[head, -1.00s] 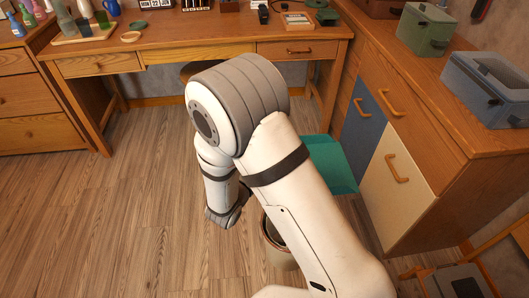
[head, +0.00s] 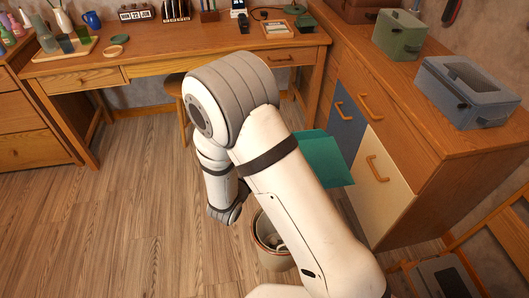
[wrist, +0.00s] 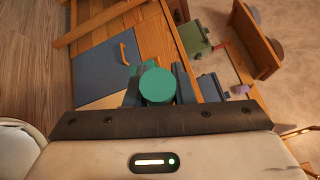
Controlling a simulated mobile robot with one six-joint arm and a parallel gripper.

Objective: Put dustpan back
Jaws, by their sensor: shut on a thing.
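The teal dustpan (head: 328,158) shows as a flat panel to the right of my arm in the head view; the rest of it is hidden behind the arm. In the wrist view, the round green end of its handle (wrist: 157,86) sits between the two dark fingers of my gripper (wrist: 158,84). My gripper is shut on it. In the head view the fingers are hidden by my arm. The dustpan is off the floor, in front of the low cabinet.
A bin (head: 272,245) stands on the floor below my arm. The cabinet (head: 430,165) at right has blue and cream fronts, with a green box (head: 400,36) and a grey-blue box (head: 470,90) on top. A desk (head: 150,55) spans the back. Floor at left is clear.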

